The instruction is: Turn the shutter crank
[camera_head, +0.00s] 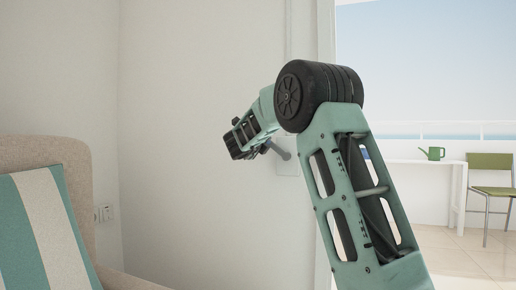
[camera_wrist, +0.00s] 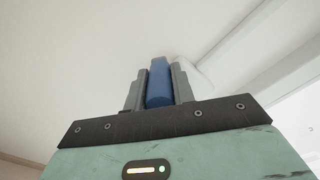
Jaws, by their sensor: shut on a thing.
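The shutter crank is on the pale wall. In the head view its grey arm (camera_head: 279,151) comes out of a light wall plate (camera_head: 288,168), beside the end of my arm. In the wrist view a blue handle (camera_wrist: 159,84) stands between the two grey fingers of my gripper (camera_wrist: 158,74), which is shut on it. In the head view my arm's own links hide the fingers and the handle.
An armchair or sofa (camera_head: 45,150) with a striped cushion (camera_head: 42,232) stands at the lower left. Wall sockets (camera_head: 103,213) are behind it. At the right, a wide opening shows a white table (camera_head: 400,162) with a green watering can (camera_head: 432,153) and a green chair (camera_head: 490,165).

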